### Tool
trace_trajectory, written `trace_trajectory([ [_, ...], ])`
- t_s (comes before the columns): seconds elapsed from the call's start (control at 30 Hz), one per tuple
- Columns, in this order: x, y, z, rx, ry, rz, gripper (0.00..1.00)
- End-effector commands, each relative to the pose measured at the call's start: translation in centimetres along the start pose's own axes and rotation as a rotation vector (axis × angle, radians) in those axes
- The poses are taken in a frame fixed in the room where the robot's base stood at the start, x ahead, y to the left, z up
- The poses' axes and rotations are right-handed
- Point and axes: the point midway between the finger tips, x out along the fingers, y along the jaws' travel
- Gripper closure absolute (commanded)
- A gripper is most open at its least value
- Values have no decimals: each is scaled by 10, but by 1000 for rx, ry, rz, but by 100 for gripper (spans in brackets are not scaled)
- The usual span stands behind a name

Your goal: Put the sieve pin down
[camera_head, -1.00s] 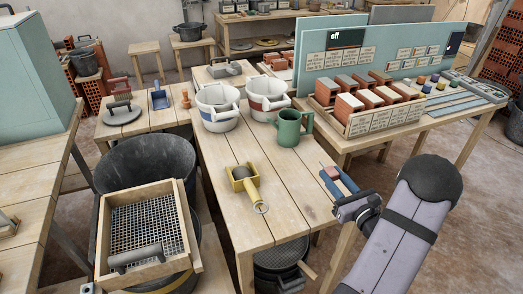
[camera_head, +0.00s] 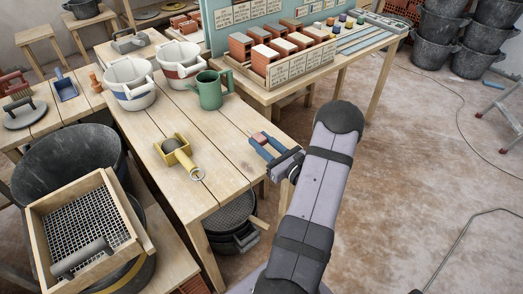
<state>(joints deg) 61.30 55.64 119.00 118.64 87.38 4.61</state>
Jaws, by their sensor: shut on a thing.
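My gripper (camera_head: 265,143) is at the right edge of the middle wooden table (camera_head: 222,134), with its blue fingers reaching over the tabletop. It is shut on a small reddish piece, the sieve pin (camera_head: 259,138), which shows between the fingertips. Most of the pin is hidden, and I cannot tell whether it touches the wood.
A green jug (camera_head: 211,90) and two white buckets (camera_head: 130,82) (camera_head: 181,63) stand farther back. A crate of blocks (camera_head: 290,68) sits on the table behind. Bare tabletop lies between tool and gripper.

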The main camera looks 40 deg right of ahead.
Motion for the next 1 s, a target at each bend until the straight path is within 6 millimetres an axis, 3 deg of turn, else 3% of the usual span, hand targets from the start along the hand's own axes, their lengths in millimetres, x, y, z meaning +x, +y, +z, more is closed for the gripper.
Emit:
trace_trajectory([
  [0.4, 0, 0, -38, 3, 0, 0, 100],
  [0.9, 0, 0, -46, 0, 0, 0, 100],
  [0.93, 0, 0, -45, 0, 0, 0, 66],
  [1.0, 0, 0, -44, 0, 0, 0, 52],
])
